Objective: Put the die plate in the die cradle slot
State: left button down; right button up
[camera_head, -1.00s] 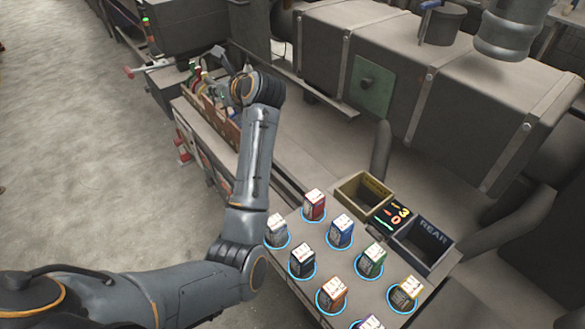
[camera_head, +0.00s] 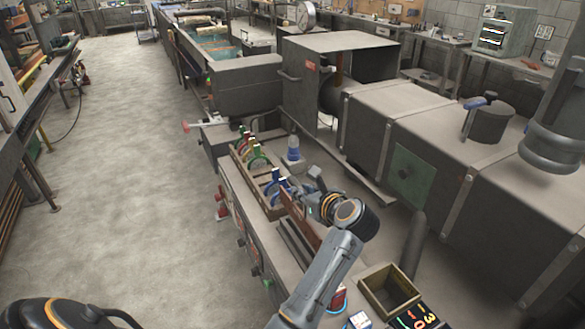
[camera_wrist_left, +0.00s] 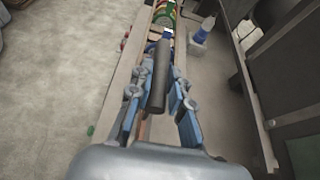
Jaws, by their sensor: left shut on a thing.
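My left gripper (camera_head: 286,186) is over the near end of a long wooden rack (camera_head: 262,186). In the left wrist view its two fingers (camera_wrist_left: 158,100) have blue pads and stand on either side of a dark grey bar (camera_wrist_left: 160,75). The bar looks like the grip of the die plate; the plate below it is mostly hidden. The rack, which looks like the die cradle, holds several upright pieces in green, red and blue, such as a green one (camera_head: 258,155). The slot under my gripper is hidden. My right gripper is not in view.
An open bin (camera_head: 388,291) and a dark panel with glowing marks (camera_head: 418,317) are at the near end. A large grey machine with a green plate (camera_head: 412,175) bounds the right; floor is clear left.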

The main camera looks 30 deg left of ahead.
pick_arm(q)
jog(key=d+f, duration=0.1)
jog(key=s+d+f+p, duration=0.1)
jog(key=f, duration=0.1)
jog(key=shift+d, duration=0.1)
jog(key=f+p, duration=0.1)
jog(key=f, duration=0.1)
jog(key=d+f+p, duration=0.1)
jog(key=f, duration=0.1)
jog(key=shift+s+d+f, duration=0.1)
jog(key=shift+s+f, duration=0.1)
jog(key=shift+f, duration=0.1)
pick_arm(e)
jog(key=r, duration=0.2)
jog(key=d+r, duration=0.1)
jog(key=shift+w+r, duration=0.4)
pick_arm(q)
jog(key=shift+f, duration=0.15)
jog(key=c, duration=1.2)
grip_release()
jog(key=shift+s+f, duration=0.1)
jog(key=shift+d, duration=0.1)
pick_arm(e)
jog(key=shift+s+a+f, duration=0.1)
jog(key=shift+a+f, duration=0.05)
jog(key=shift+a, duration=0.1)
